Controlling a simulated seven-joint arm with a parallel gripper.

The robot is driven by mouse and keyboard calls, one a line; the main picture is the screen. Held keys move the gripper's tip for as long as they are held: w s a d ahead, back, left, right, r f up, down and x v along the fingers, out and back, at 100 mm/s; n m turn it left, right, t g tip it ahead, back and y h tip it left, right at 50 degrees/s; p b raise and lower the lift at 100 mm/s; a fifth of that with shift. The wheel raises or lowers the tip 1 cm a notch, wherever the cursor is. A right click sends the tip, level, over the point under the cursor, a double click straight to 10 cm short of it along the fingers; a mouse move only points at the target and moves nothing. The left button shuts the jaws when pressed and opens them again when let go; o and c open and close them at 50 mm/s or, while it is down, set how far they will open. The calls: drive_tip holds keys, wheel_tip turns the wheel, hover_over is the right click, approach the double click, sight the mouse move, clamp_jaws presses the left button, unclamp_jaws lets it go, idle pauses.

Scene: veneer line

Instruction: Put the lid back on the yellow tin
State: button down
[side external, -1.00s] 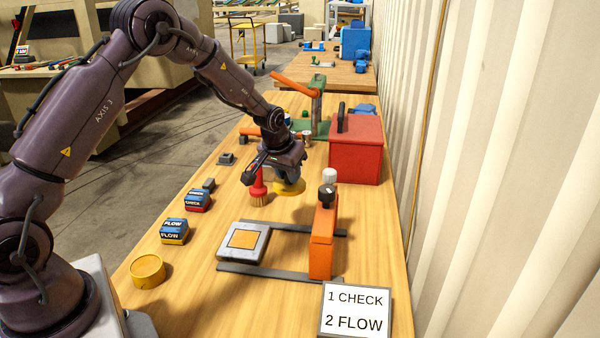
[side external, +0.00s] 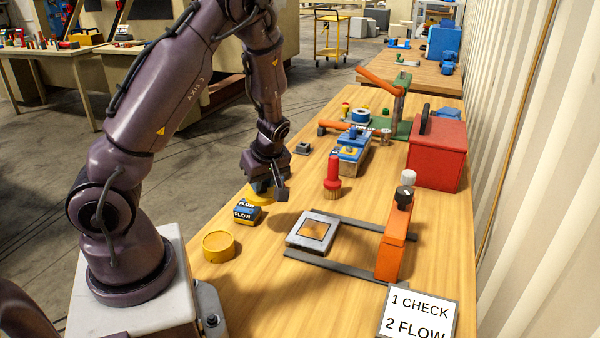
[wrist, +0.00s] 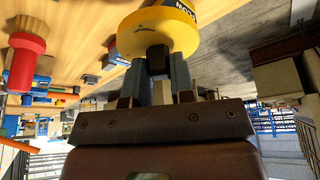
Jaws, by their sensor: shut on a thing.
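My gripper (side external: 268,180) is shut on the round yellow lid (side external: 260,193), which it holds above the left side of the bench. In the wrist view the lid (wrist: 155,32) is a wide yellow disc at the tips of my gripper (wrist: 160,65). The yellow tin (side external: 218,246) stands upright and open-topped at the near left of the bench. The lid is apart from the tin, farther back and to its right. The tin cannot be made out in the wrist view.
A FLOW box (side external: 247,211) stands between lid and tin. A grey plate with an orange square (side external: 313,231), an orange stand (side external: 394,240) and a red-handled brush (side external: 333,175) lie to the right. A red case (side external: 437,155) is farther back.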

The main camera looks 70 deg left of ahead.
drive_tip(key=s+d+n+g+h, duration=0.25)
drive_tip(key=s+n, duration=0.35)
drive_tip(key=n, duration=0.3)
drive_tip(key=s+d+n+g+h, duration=0.1)
drive_tip(key=s+n+h, duration=0.2)
drive_tip(key=s+n, duration=0.5)
drive_tip(key=shift+n, duration=0.8)
drive_tip(key=shift+w+d+f, duration=0.1)
drive_tip(key=shift+w+f, duration=0.25)
drive_tip(key=shift+f, duration=0.7)
drive_tip(key=shift+w+a+f, duration=0.1)
drive_tip(key=shift+w+f, duration=0.25)
drive_tip(key=shift+f, duration=0.7)
drive_tip(key=shift+w+d+f, duration=0.1)
drive_tip(key=shift+w+f, duration=0.25)
drive_tip(key=shift+f, duration=0.7)
drive_tip(key=shift+f, duration=0.15)
drive_tip(key=shift+c, duration=2.1)
unclamp_jaws()
wheel_tip(320, 180, up, 7)
